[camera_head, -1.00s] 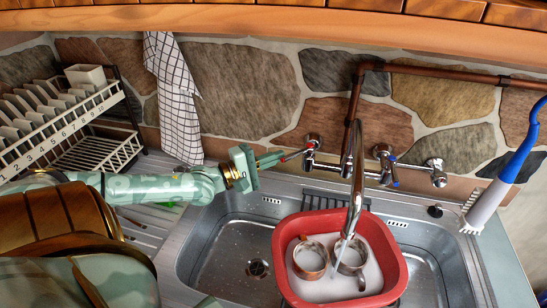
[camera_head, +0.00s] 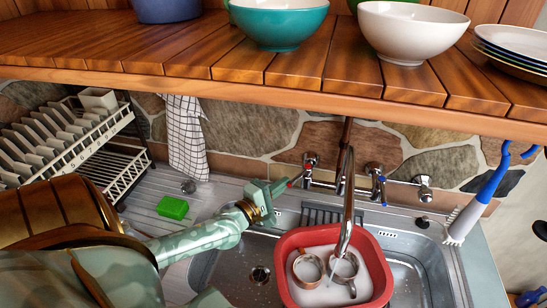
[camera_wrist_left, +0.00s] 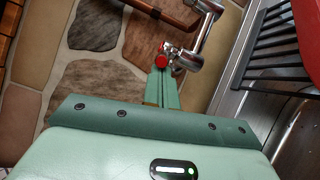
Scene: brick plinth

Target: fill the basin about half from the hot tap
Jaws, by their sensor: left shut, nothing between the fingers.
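The red basin (camera_head: 283,255) stands in the steel sink under the spout (camera_head: 348,205). It holds two metal-rimmed mugs (camera_head: 307,270) and whitish contents; the level is hard to judge. A pale streak below the spout may be water. The hot tap (camera_head: 310,164), with a red-marked handle, is on the wall left of the spout. My left gripper (camera_head: 279,186) is shut and empty, its tips at the red handle end. The left wrist view shows the red end (camera_wrist_left: 160,61) just beyond the fingertips (camera_wrist_left: 160,78); contact is unclear. My right gripper is not in view.
The blue-marked tap (camera_head: 376,172) is right of the spout. A wooden shelf (camera_head: 190,55) with bowls overhangs the wall. A green sponge (camera_head: 173,207) lies on the drainboard, near a plate rack (camera_head: 60,140). A blue-and-white brush (camera_head: 470,212) hangs right.

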